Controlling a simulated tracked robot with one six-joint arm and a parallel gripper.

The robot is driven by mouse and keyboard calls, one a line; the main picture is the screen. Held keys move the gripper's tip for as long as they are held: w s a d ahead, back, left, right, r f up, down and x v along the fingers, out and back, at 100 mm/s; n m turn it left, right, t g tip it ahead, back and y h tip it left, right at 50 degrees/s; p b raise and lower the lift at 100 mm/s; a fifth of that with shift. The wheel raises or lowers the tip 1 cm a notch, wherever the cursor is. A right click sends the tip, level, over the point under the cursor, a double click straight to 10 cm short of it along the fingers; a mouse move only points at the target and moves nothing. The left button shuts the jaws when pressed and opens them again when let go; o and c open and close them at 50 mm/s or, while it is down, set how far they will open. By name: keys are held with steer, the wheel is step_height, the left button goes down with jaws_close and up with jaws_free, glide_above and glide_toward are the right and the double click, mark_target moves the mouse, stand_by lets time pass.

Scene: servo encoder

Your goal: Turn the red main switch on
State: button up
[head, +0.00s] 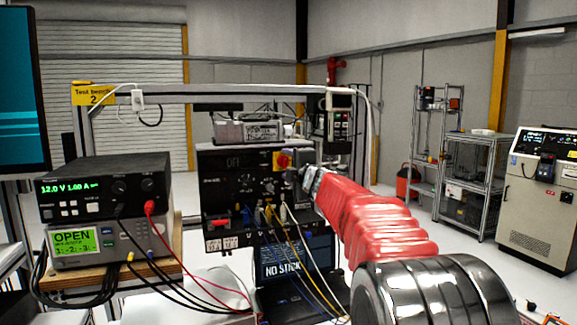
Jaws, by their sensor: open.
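The red main switch (282,160) sits on a yellow plate at the upper right of a black panel box (218,180) on the test bench. It is small in view, and I cannot tell which way its handle points. My arm in its red sleeve reaches in from the lower right. My gripper (299,174) is at the arm's far end, just right of and slightly below the switch. It is open, with nothing seen between the jaws. I cannot tell whether it touches the switch.
Cables hang from the panel over a laptop (275,272) below it. A power supply (105,188) showing 12.0 V stands on a meter (112,240) reading OPEN at left. A handheld pendant (338,120) hangs on the bench frame (215,93), above the arm.

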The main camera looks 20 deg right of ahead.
steer(key=shift+w, duration=0.3)
steer(key=shift+c, duration=0.2)
steer(key=c, duration=1)
steer(key=shift+c, duration=0.2)
